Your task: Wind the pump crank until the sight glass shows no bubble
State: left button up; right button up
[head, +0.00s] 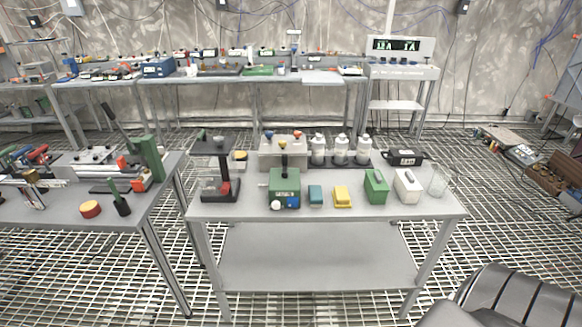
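I cannot pick out the pump, its crank or its sight glass for certain. A green box (285,188) stands near the front of the middle table (330,208), with a black upright handle on top and a blue and a white round part low on its front. To its left is a dark stand (222,172) with a red part near its base. On the left table, a green upright block (151,158) stands near a slanted dark lever (115,122). No bubble or liquid level can be made out. Neither gripper is in view.
The middle table also holds a teal block (315,195), a yellow block (342,197), a green case (376,186), a white case (407,186), a clear beaker (438,182) and white bottles (341,149). A gap separates it from the left table (120,215). The floor is open grating.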

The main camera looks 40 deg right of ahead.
aim_at(285, 175)
jog(key=z, duration=3.3)
jog(key=i, duration=3.05)
jog(key=u, duration=4.1)
